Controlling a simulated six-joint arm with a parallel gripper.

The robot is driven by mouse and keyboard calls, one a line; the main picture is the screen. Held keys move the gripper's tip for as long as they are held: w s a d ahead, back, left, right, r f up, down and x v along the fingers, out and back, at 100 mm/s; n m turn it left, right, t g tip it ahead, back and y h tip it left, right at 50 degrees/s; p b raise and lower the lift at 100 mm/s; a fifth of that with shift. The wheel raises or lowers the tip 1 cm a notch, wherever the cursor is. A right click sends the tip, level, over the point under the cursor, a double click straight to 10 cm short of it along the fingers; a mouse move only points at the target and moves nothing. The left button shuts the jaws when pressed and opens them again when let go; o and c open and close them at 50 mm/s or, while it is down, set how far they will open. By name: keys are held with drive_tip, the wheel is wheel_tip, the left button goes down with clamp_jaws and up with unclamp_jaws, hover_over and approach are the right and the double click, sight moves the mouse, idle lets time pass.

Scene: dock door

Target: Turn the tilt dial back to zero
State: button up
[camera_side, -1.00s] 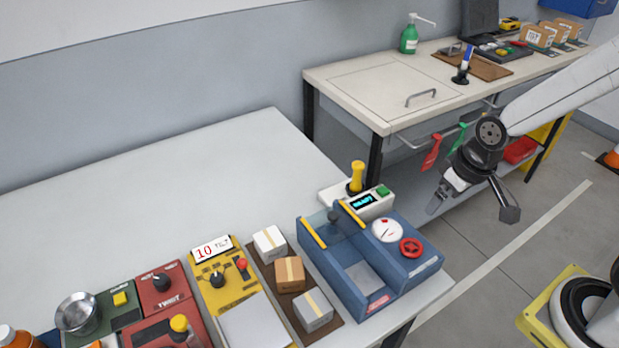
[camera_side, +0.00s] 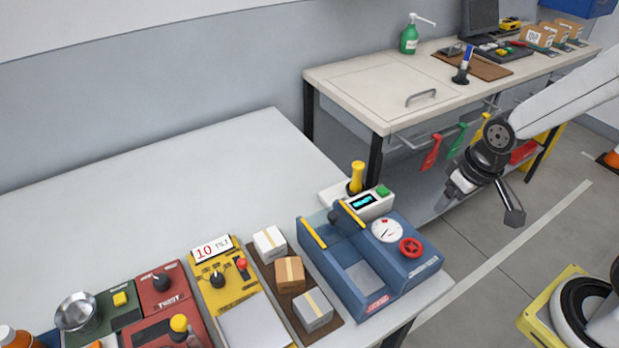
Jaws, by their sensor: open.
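The yellow tilt panel (camera_side: 233,284) sits at the front of the white table, with a black dial (camera_side: 217,280) on it. A white display (camera_side: 212,247) at its top reads 10 in red beside small lettering that looks like TILT. A red-topped lever (camera_side: 242,266) stands right of the dial. My gripper (camera_side: 482,205) is open and empty, hanging over the floor to the right of the table, well away from the panel. Its fingers are small and partly unclear in this view.
A blue box (camera_side: 420,262) with a gauge and red handwheel stands right of the panel. A brown tray (camera_side: 258,262) holding cartons lies between them. A red TWIST panel (camera_side: 180,288) is at left. The table (camera_side: 150,185) is bare behind. A workbench (camera_side: 345,85) stands behind.

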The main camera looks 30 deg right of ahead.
drive_tip(key=w+a+n, duration=0.1)
drive_tip(key=w+a, duration=0.3)
drive_tip(key=a, duration=0.2)
drive_tip(key=w+a+n, duration=0.1)
drive_tip(key=w+a, duration=0.3)
drive_tip(key=a, duration=0.2)
drive_tip(key=w+a+f+n+y, duration=0.1)
drive_tip(key=w+a, duration=0.4)
drive_tip(key=a, duration=0.1)
drive_tip(key=shift+a+t, duration=0.15)
drive_tip(key=shift+t, duration=0.25)
drive_tip(key=w+a+f+n, duration=0.1)
drive_tip(key=a+f+n, duration=0.1)
drive_tip(key=a, duration=0.9)
drive_tip(key=n+y, duration=0.1)
approach(216, 277)
drive_tip(key=f, duration=0.1)
drive_tip(key=shift+f+t, duration=0.2)
drive_tip(key=shift+t, duration=0.1)
drive_tip(key=shift+f, duration=0.15)
drive_tip(key=shift+x, duration=3.75)
drive_tip(key=shift+a, duration=0.1)
